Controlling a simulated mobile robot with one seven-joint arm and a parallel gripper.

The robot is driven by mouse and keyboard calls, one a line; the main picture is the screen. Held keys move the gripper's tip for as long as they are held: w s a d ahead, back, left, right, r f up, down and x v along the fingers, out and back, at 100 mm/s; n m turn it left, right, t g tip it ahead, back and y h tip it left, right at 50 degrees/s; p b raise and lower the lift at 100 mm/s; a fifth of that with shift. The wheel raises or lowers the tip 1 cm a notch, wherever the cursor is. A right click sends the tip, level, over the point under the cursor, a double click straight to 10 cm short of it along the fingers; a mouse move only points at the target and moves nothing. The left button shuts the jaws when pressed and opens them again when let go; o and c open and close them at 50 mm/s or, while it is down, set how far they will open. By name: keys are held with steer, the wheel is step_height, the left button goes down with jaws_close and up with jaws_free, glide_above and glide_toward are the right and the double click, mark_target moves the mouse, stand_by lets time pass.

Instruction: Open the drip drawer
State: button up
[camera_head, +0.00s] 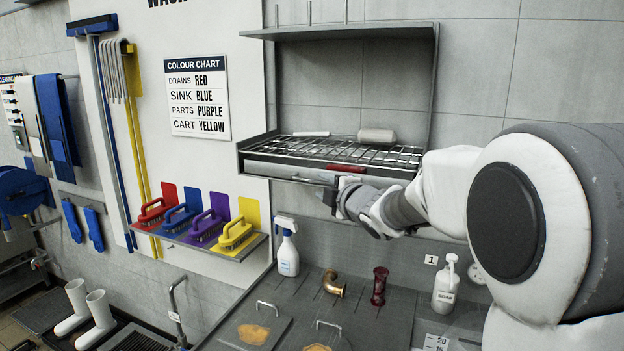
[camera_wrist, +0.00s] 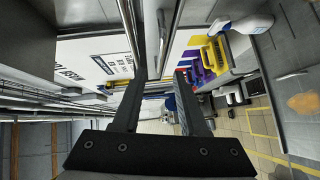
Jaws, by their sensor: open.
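The drip drawer (camera_head: 285,170) is the pale grey front low in the wall-mounted rack unit, and it looks shut. A small red patch (camera_head: 345,168) shows at its upper edge. My gripper (camera_head: 330,195) is just below the right half of the drawer front, and the wrist hides part of that area. In the wrist view my gripper (camera_wrist: 160,76) is open, with two dark fingers apart. A pale metal bar (camera_wrist: 163,30) runs from the top of that view toward the gap between the fingertips; I cannot tell whether it touches them.
The wire rack (camera_head: 345,152) above the drawer holds a white roller (camera_head: 377,135). Below are a spray bottle (camera_head: 288,250), a brass elbow (camera_head: 332,284), a dark red fitting (camera_head: 379,286) and a white pump bottle (camera_head: 446,285). A brush shelf (camera_head: 215,240) stands left.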

mark_target(312, 181)
steer(key=p+x, duration=0.1)
steer(key=x, duration=0.6)
steer(key=shift+w+a+p, duration=0.1)
steer(key=shift+w+p, duration=0.15)
steer(key=shift+p, duration=0.05)
jaws_close()
stand_by(1.2)
